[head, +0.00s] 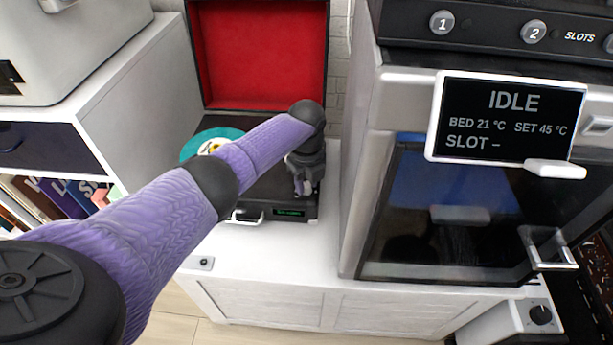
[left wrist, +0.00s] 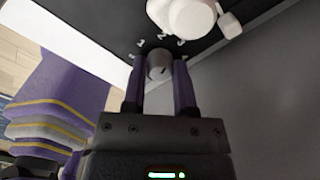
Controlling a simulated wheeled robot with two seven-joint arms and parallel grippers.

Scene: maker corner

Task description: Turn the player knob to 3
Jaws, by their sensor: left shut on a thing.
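The record player (head: 270,200) is a black case with its red-lined lid (head: 258,55) open, standing on the white cabinet. A teal disc (head: 190,150) shows on it, partly behind my left arm. My left gripper (head: 303,187) points down at the player's right side. In the left wrist view, its two fingers (left wrist: 160,80) are shut on a grey round knob (left wrist: 159,63), one finger on each side. A small dark line shows on the knob. In the head view the gripper hides the knob.
A white pivoted part (left wrist: 185,15) of the player stands close by the knob. A printer-like machine (head: 365,160) with an IDLE screen (head: 507,118) is close on the right. A white shelf unit (head: 150,75) stands on the left. The cabinet top (head: 270,245) in front is mostly clear.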

